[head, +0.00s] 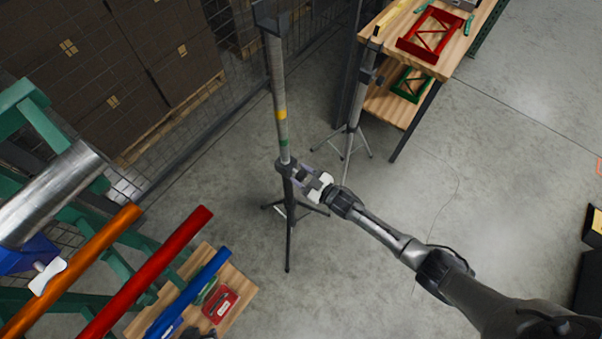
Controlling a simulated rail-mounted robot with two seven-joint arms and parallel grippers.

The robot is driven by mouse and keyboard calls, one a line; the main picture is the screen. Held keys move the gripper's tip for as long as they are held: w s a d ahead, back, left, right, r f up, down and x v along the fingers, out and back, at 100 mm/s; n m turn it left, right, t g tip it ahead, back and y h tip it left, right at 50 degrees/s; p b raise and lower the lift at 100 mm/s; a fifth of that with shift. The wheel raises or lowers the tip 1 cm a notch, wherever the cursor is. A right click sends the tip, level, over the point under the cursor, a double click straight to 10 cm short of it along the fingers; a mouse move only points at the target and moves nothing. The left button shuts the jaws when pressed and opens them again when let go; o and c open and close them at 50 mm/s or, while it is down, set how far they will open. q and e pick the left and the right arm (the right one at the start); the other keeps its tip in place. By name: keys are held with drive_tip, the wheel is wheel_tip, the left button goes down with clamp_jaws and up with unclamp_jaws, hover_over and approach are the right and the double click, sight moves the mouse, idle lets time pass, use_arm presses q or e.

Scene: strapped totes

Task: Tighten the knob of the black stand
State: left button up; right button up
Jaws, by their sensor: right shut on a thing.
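The black stand (281,110) stands upright in the middle of the head view. It has a grey upper pole with a yellow band and a green band, a dark collar (284,163) and dark tripod legs below. My right gripper (301,174) reaches in from the lower right and is at the collar's right side. It is shut on the knob there, which is mostly hidden by the fingers. How tight the knob is cannot be seen. My left gripper is not in view.
A second stand (358,100) is behind, beside a wooden workbench (395,22) with a red frame (430,35). A green rack with a steel cylinder (50,195) and coloured tubes fills the lower left. Stacked brown boxes (130,60) stand behind a mesh fence.

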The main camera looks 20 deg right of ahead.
drive_tip(key=shift+m, duration=0.7)
drive_tip(key=o, duration=0.9)
drive_tip(key=shift+s+d+m, duration=0.25)
drive_tip(key=shift+s+m, duration=0.05)
drive_tip(key=shift+s, duration=0.1)
drive_tip(key=shift+p+v, duration=0.6)
drive_tip(key=shift+v, duration=5.85)
